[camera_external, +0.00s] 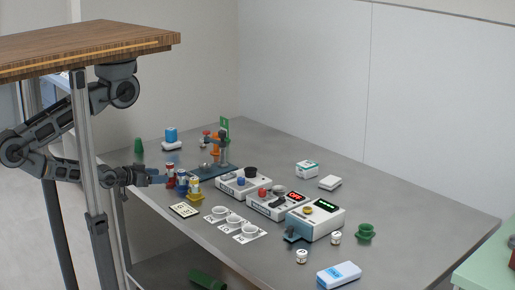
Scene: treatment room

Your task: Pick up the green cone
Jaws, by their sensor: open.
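A small green cone (139,146) stands near the left back edge of the grey table. My gripper (160,179) is open, a little above the table's left edge. It is nearer the camera than the cone and just left of the red, blue and yellow containers. The gap between its fingers is too small to make out, and I see nothing held in it.
A blue-topped item (171,134) stands right of the cone. Devices (280,199) fill the table's middle; a green flanged piece (365,232) stands right. The table's back right is clear.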

